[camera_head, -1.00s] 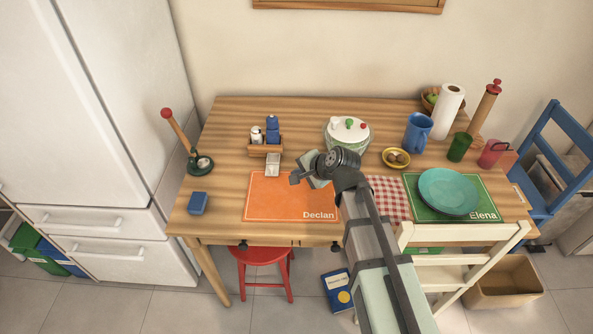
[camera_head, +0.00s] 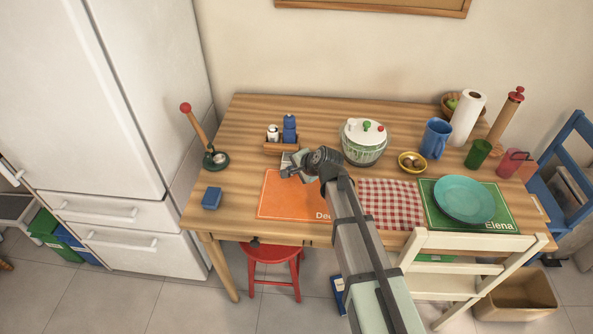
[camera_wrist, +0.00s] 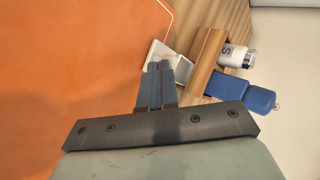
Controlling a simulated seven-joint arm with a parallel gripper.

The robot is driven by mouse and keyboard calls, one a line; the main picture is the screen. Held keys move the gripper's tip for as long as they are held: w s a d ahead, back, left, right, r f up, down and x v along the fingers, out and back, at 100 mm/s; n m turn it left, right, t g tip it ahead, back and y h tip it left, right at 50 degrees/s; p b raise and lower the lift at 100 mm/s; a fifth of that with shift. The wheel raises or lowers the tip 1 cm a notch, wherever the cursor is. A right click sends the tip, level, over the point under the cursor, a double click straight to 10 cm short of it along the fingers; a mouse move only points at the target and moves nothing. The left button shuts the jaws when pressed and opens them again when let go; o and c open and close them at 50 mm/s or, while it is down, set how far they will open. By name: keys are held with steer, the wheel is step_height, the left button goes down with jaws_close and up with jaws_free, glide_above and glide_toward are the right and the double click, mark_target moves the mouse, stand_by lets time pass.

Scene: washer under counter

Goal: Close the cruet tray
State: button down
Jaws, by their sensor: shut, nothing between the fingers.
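The cruet tray (camera_head: 281,148) is a small wooden holder at the back left of the table, with a white shaker (camera_head: 273,133) and a blue mill (camera_head: 289,129) in it. In the wrist view, the wooden tray (camera_wrist: 208,46) has a small white drawer (camera_wrist: 158,48) sticking out on the orange mat's side. My gripper (camera_head: 286,172) is shut and empty in front of the tray. In the wrist view, the gripper's tips (camera_wrist: 160,67) are right at the white drawer and overlap part of it. I cannot tell whether they touch. My gripper hides most of the drawer in the head view.
The orange mat (camera_head: 280,200) lies in front of the tray. A lidded white pot (camera_head: 364,145) and a yellow bowl (camera_head: 412,162) stand to the right.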

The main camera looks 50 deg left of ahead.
steer(key=shift+w+a, duration=1.9)
steer(key=shift+w, duration=0.1)
steer(key=shift+d, duration=0.1)
steer(key=shift+d, duration=0.3)
steer(key=d, duration=0.4)
steer(key=shift+s+r, duration=0.15)
steer(key=shift+r, duration=0.25)
steer(key=v, duration=0.9)
steer(key=shift+r, duration=0.15)
